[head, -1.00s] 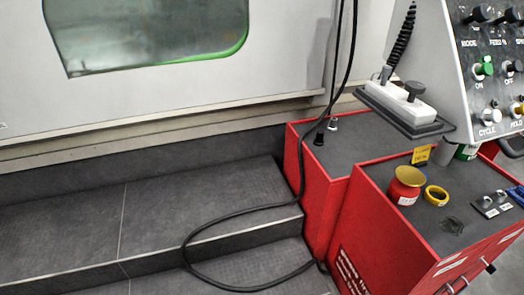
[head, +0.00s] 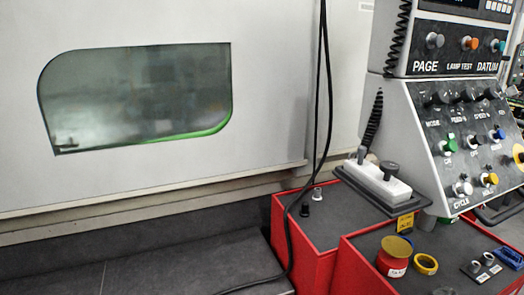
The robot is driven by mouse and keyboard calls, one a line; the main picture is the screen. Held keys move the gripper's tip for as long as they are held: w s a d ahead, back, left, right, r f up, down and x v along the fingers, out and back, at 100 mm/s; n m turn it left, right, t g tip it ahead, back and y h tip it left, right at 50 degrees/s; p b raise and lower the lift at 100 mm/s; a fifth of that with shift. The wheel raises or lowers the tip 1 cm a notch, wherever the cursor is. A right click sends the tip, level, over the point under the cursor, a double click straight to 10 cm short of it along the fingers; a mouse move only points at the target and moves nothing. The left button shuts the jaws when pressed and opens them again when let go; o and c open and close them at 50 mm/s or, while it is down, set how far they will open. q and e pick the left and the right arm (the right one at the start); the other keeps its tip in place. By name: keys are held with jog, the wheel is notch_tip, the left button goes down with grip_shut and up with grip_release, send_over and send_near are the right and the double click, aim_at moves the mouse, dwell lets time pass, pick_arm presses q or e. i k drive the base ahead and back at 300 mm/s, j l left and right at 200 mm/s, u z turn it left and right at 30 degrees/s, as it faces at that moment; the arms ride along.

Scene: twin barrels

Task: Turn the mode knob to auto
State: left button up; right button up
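The mode knob (head: 436,99) is a black knob at the upper left of the sloped lower control panel (head: 425,125), above the label MODE. Its pointer direction is too small to read. Other black knobs (head: 465,96) sit to its right along the same row. A green button (head: 450,137) and a blue button (head: 498,133) are below that row. Neither of my grippers shows in the head view.
A red cabinet (head: 350,262) stands below the panel, with a red tin (head: 392,262), a yellow ring (head: 426,264) and small parts on top. A white handheld box (head: 378,182) rests under the panel's left side. A black cable (head: 322,120) hangs left of it. Grey steps lie at lower left.

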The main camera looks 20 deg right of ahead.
aim_at(440, 97)
jog(key=z, duration=2.05)
